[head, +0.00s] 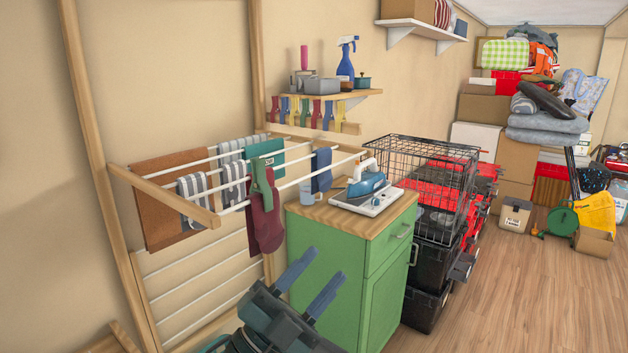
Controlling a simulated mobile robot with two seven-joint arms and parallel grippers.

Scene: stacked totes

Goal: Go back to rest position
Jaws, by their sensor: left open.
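My left gripper (311,280) shows at the bottom middle of the head view. Its two dark grey-blue fingers stand apart and nothing shows between them. The fingers overlap the front of the green cabinet (331,252) in the picture; whether they touch it I cannot tell. My right gripper is not in view.
A wooden drying rack (163,197) with hanging cloths and socks juts from the wall at left. A blue iron (366,181) rests on a white plate on the cabinet. A wire crate (432,165) sits atop black and red totes (428,302).

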